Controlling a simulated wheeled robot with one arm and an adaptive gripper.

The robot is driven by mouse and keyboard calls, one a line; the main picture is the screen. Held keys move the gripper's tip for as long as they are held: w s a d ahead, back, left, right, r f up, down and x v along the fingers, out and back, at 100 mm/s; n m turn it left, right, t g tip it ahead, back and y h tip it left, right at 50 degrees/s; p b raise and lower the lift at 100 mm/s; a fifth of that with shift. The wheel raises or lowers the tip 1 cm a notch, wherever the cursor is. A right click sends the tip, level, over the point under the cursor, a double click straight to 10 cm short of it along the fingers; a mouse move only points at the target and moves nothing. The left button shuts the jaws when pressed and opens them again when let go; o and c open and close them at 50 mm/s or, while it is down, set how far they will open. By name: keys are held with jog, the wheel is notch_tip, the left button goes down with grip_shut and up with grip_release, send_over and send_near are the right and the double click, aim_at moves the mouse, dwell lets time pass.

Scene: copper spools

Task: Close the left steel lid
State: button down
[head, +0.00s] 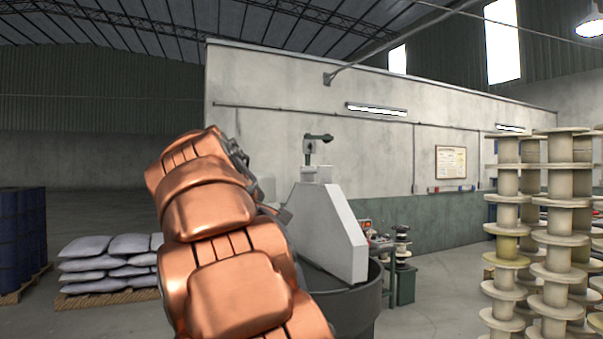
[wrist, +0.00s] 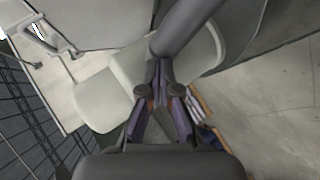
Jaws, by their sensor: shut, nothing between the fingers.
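I cannot make out a left steel lid for certain in either view. In the head view a large dark grey round tub (head: 362,315) stands behind my copper-coloured arm, with a pale grey, slope-sided housing (head: 335,235) rising above it. My arm hides the tub's left side. In the wrist view my gripper (wrist: 161,70) is shut and empty. Its tips overlap a dark round bar (wrist: 185,25) and a pale rounded part (wrist: 203,58); I cannot tell whether they touch. My gripper is hidden behind the arm in the head view.
Stacks of pale spools (head: 508,210) stand at the right. Grey sacks (head: 105,262) lie on a pallet at the left, beside blue drums (head: 20,235). A green bin (head: 404,285) stands right of the tub. Open floor (head: 435,315) lies between tub and spools.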

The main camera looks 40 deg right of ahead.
jog(key=w+d+r+t+h+b, duration=0.1)
jog(key=d+r+h, duration=0.3)
jog(key=r, duration=1)
jog(key=p, duration=0.2)
send_near(307, 170)
jog(key=w+d+f, duration=0.1)
jog(key=w+d, duration=0.3)
jog(key=shift+s+d+f+n, duration=0.15)
jog(key=shift+s+d+n, duration=0.05)
jog(key=shift+d, duration=0.2)
jog(key=shift+s+d+f+n, duration=0.15)
jog(key=shift+s+d+n, duration=0.1)
jog(key=shift+d, duration=0.15)
jog(key=shift+s+d, duration=0.15)
jog(key=shift+s, duration=0.05)
